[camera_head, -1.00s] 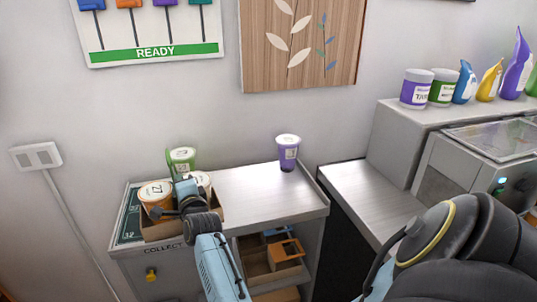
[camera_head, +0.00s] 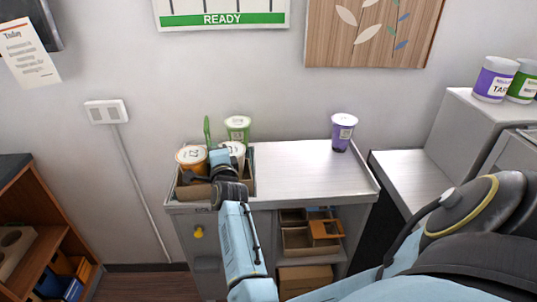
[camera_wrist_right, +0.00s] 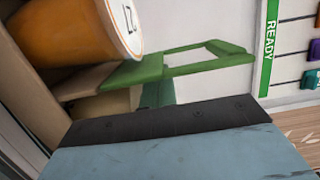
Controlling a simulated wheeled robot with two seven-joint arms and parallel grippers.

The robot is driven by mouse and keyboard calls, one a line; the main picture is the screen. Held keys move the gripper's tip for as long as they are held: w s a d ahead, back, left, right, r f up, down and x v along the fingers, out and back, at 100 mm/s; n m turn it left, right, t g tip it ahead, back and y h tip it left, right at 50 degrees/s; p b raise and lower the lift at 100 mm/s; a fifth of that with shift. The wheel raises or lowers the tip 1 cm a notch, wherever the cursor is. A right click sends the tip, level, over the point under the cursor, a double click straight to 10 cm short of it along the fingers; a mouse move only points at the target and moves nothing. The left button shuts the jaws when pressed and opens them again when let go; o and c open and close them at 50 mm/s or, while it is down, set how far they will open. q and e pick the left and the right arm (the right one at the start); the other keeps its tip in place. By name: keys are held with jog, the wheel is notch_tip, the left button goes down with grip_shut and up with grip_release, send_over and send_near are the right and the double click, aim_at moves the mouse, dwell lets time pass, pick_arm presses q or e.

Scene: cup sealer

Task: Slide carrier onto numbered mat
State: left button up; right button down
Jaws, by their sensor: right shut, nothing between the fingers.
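The carrier (camera_head: 195,191) is an open brown cardboard box with a green handle (camera_head: 207,131), at the left end of the metal counter. It holds an orange cup (camera_head: 190,168), a green cup (camera_head: 237,134) and a white-lidded cup (camera_head: 234,148), partly hidden. My right gripper (camera_head: 205,170) is shut and empty at the carrier's front right, over or against it; contact is unclear. The right wrist view shows the orange cup (camera_wrist_right: 75,30) and green handle (camera_wrist_right: 205,58) close by. I cannot make out the numbered mat now. My left gripper is out of view.
A purple cup (camera_head: 342,132) stands at the counter's back right. The counter's middle (camera_head: 300,172) is clear. Shelves with brown boxes (camera_head: 297,240) sit below. A wooden shelf unit (camera_head: 35,230) stands at the left, and a grey machine (camera_head: 470,130) at the right.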

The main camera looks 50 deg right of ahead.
aim_at(230, 151)
jog(key=s+d+p, duration=0.1)
jog(key=s+d, duration=0.1)
jog(key=s, duration=0.1)
jog(key=shift+d+r+p, duration=0.1)
jog(key=shift+d+p, duration=0.2)
jog(key=shift+d, duration=0.05)
jog(key=p+v, duration=0.5)
jog(key=v, duration=0.4)
jog(key=shift+s, duration=0.2)
jog(key=shift+a, duration=0.15)
